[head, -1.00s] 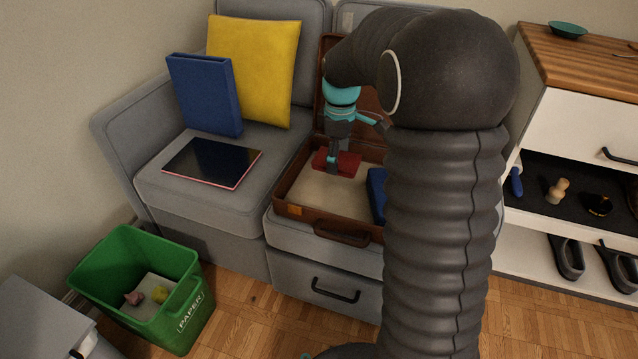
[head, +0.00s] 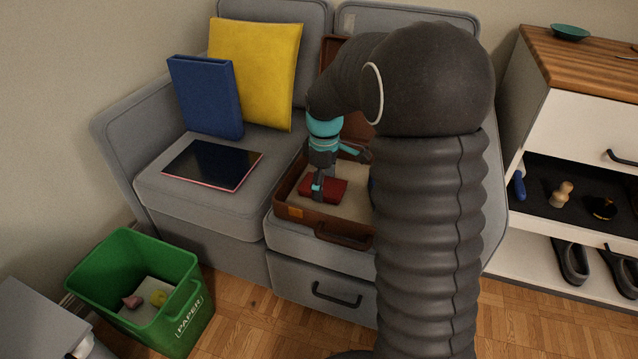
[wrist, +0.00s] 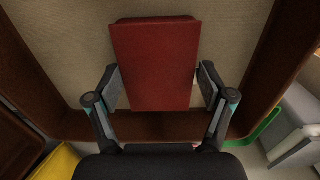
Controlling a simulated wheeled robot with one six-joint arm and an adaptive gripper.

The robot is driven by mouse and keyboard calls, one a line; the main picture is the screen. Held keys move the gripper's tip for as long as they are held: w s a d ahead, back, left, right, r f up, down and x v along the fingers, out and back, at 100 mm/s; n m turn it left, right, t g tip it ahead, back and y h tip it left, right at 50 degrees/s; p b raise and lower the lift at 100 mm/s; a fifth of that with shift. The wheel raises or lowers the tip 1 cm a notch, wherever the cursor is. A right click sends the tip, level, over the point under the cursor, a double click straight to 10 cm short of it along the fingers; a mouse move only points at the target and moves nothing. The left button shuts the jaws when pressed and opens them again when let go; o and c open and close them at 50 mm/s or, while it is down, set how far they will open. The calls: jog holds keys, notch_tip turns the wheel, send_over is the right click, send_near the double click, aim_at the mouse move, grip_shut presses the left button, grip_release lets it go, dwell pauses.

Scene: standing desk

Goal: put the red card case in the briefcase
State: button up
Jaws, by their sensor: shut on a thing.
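The red card case (head: 335,187) is in my gripper (head: 318,192), inside the open brown briefcase (head: 300,211) on the grey sofa. In the wrist view the red card case (wrist: 157,62) lies between the two fingers (wrist: 162,88), over the briefcase's beige lining (wrist: 70,45). My gripper is shut on the case. Whether the case touches the lining I cannot tell. The briefcase lid (head: 332,52) stands open at the back, and my arm hides the briefcase's right part.
A dark tablet (head: 212,165) and a blue binder (head: 206,97) are on the left seat by a yellow cushion (head: 256,70). A green paper bin (head: 130,262) stands on the floor at left. A white shelf unit (head: 570,115) is at right.

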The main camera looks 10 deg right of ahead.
aim_at(324, 186)
jog(key=o, duration=1.1)
jog(key=shift+f, duration=0.15)
jog(key=shift+c, duration=0.2)
notch_tip(324, 186, up, 12)
jog(key=p, duration=0.2)
jog(key=s+r+m+t, duration=0.3)
jog(key=s+r+m, duration=0.25)
jog(key=s, duration=0.75)
jog(key=s+f+m+t, duration=0.2)
jog(key=s+m, duration=0.3)
jog(key=s, duration=0.9)
jog(key=shift+s+a+m+t, duration=0.3)
jog(key=shift+s+a+m, duration=0.05)
jog(key=shift+a, duration=0.05)
